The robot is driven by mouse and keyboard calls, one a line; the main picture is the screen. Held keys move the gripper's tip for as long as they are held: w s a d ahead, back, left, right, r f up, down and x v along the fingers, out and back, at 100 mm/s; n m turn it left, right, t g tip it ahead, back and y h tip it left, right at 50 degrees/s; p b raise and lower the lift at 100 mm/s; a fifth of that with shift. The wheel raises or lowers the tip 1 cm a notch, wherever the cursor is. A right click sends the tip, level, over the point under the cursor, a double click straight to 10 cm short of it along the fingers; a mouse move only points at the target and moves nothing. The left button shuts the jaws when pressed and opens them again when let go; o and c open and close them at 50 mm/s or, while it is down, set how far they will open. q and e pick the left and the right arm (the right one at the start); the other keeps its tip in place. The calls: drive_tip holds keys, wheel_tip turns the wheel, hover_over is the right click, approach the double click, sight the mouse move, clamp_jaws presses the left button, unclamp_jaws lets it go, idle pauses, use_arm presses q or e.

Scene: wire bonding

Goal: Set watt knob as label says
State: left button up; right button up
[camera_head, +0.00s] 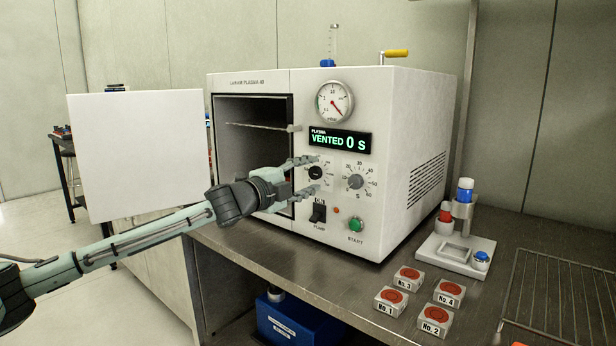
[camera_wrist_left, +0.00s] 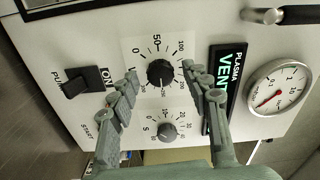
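The black watt knob (camera_head: 316,173) is on the front panel of the white plasma machine (camera_head: 400,120), left of the grey seconds knob (camera_head: 355,182). In the left wrist view the watt knob (camera_wrist_left: 161,73) sits in a dial with marks including 0, 50 and 100. My left gripper (camera_head: 314,176) is open, its fingers pointing at the panel. In the left wrist view the gripper (camera_wrist_left: 161,74) has one fingertip on each side of the knob, with gaps visible. The knob's exact setting is too small to read. My right gripper is not in view.
The display (camera_head: 340,141) reads VENTED 0 S. The white chamber door (camera_head: 140,155) stands open at left. The pump switch (camera_head: 319,212) and green start button (camera_head: 356,224) are below the knobs. Several numbered blocks (camera_head: 390,301) lie on the bench. A blue labelled box (camera_head: 285,325) is below.

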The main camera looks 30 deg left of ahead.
sight(313, 176)
use_arm(q)
drive_tip(key=shift+s, duration=0.15)
drive_tip(key=shift+s+a+f, duration=0.1)
drive_tip(key=shift+s+a, duration=0.05)
drive_tip(key=shift+s, duration=1.5)
drive_tip(key=s, duration=0.8)
drive_tip(key=shift+s+a, duration=0.2)
drive_tip(key=shift+a, duration=0.15)
